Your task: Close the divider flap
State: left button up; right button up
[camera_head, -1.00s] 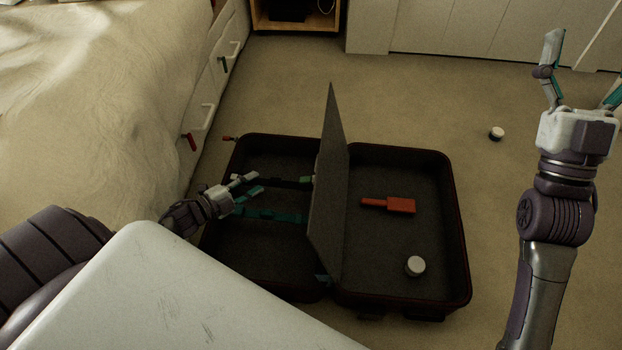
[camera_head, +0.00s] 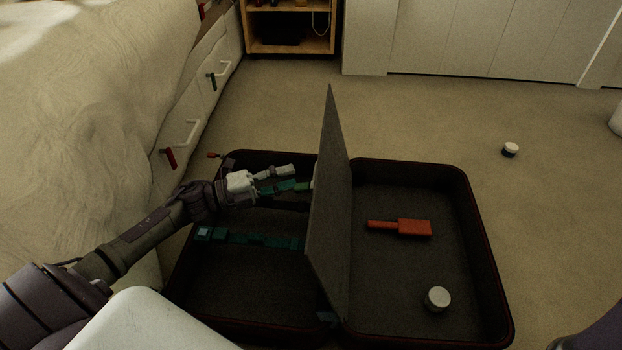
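The divider flap (camera_head: 332,205) is a thin dark grey panel. It stands nearly upright along the middle of the open suitcase (camera_head: 488,240), between its two halves. My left gripper (camera_head: 296,178) reaches over the left half, its fingers apart and pointing at the flap's left face. The fingertips are close to the flap; I cannot tell whether they touch it. A teal strap (camera_head: 250,238) lies across the left half below the gripper. My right gripper is out of view; only a dark piece of my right arm shows at the lower right corner.
The right half holds a red brush-like object (camera_head: 413,228) and a white-topped round jar (camera_head: 438,298). Another small jar (camera_head: 510,149) lies on the carpet to the right. A bed with drawers (camera_head: 180,140) borders the left side. A wooden shelf (camera_head: 290,47) stands at the back.

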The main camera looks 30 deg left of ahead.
pick_arm(q)
jog(key=b+x, duration=0.2)
jog(key=x, duration=0.4)
jog(key=shift+w, duration=0.15)
jog(key=shift+d, duration=0.1)
grip_shut()
